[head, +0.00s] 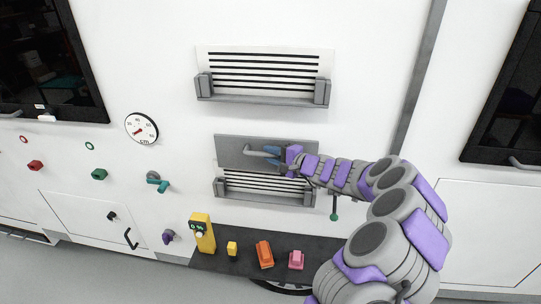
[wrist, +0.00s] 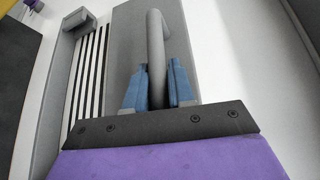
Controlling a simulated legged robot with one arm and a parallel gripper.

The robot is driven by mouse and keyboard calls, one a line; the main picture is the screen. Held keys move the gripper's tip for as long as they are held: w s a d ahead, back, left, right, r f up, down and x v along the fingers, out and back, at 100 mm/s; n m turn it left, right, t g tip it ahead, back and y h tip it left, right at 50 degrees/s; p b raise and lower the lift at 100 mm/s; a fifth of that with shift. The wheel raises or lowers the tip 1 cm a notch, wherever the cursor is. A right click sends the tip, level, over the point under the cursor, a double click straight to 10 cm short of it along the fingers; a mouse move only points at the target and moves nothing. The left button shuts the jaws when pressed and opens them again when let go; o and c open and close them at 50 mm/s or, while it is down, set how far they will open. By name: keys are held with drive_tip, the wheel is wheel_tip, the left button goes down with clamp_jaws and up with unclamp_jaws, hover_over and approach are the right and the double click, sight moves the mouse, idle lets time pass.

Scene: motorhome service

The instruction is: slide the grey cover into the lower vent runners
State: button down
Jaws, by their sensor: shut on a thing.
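The grey cover (head: 232,150) is a flat panel with a bar handle, held against the wall over the top part of the lower vent. In the wrist view the cover (wrist: 127,45) fills the middle, and its handle (wrist: 156,50) stands between my blue fingers. My gripper (head: 272,152) is shut on the handle; it also shows in the wrist view (wrist: 157,88). The lower vent's slats (head: 262,185) show below the cover. The lower runners (head: 262,198) have a bottom rail and two end posts. I cannot tell whether the cover's side edges are inside the posts.
An upper vent (head: 262,72) with its own runners (head: 262,100) is uncovered above. A dark shelf (head: 325,252) below holds a yellow meter (head: 202,232) and small yellow, orange and pink blocks. A dial (head: 141,128) and knobs are on the wall at left.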

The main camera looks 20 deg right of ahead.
drive_tip(key=shift+s+a+f+b, duration=0.1)
drive_tip(key=shift+a+b, duration=0.6)
drive_tip(key=shift+b, duration=0.55)
wheel_tip(320, 180, down, 2)
drive_tip(key=shift+a+f+b, duration=0.15)
drive_tip(key=shift+f+b, duration=0.05)
drive_tip(key=shift+b, duration=0.75)
wheel_tip(320, 180, down, 3)
drive_tip(key=shift+r+b, duration=0.1)
drive_tip(key=shift+b, duration=1.05)
drive_tip(key=shift+d, duration=0.35)
